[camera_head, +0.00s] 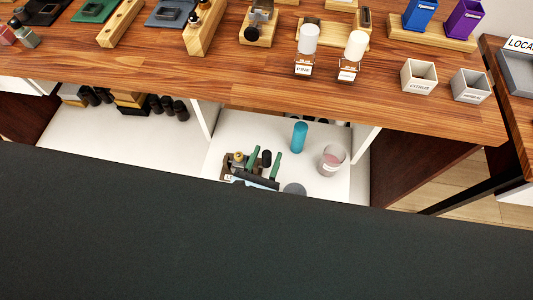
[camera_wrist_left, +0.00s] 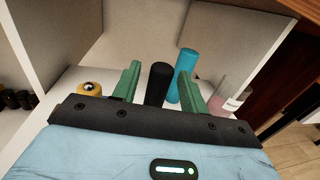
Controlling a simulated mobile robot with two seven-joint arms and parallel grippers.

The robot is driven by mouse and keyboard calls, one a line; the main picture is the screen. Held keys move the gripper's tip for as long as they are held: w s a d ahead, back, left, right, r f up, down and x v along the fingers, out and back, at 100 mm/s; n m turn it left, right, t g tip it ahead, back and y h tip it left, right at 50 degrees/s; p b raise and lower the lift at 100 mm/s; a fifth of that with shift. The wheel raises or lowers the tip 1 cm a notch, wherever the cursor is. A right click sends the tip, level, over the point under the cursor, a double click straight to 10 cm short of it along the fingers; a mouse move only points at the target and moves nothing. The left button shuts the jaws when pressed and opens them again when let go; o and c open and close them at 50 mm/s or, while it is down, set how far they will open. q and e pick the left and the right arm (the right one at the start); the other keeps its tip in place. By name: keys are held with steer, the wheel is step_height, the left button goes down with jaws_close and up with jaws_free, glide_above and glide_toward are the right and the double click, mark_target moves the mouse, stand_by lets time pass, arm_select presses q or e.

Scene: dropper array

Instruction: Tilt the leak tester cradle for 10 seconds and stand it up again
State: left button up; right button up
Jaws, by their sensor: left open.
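My left gripper (camera_head: 266,154) is open over the white lower shelf, its green fingers pointing away from me. In the left wrist view, a black upright cylinder (camera_wrist_left: 157,84) shows between the fingers (camera_wrist_left: 159,70), with no clear contact. A dark piece with a brass knob (camera_head: 238,157) and a white label stands just left of the gripper. It may be the leak tester cradle, but the gripper hides much of it. The brass knob also shows in the left wrist view (camera_wrist_left: 90,88). My right gripper is not in view.
A teal cylinder (camera_head: 299,137) stands behind the gripper. A clear cup with pink contents (camera_head: 332,160) stands to the right, and a grey disc (camera_head: 294,189) lies nearer. White dividers bound this bay. The wooden tabletop (camera_head: 250,92) overhangs behind, holding bottles, boxes and wooden stands.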

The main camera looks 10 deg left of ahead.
arm_select(q)
steer(key=shift+w, duration=0.5)
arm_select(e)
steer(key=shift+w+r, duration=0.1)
arm_select(q)
jaws_close()
steer(key=f+b, duration=0.1)
steer(key=b, duration=0.2)
steer(key=shift+s+t, duration=0.4)
steer(key=shift+s+b, duration=0.1)
steer(key=shift+b, duration=0.25)
steer(key=shift+r, duration=0.2)
steer(key=shift+r+t+b, duration=0.2)
steer(key=shift+t+b, duration=0.1)
steer(key=shift+b, duration=0.05)
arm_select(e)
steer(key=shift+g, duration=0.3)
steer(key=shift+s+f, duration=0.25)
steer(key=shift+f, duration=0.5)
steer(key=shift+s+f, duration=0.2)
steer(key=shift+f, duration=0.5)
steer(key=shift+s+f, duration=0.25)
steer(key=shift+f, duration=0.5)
arm_select(q)
jaws_free()
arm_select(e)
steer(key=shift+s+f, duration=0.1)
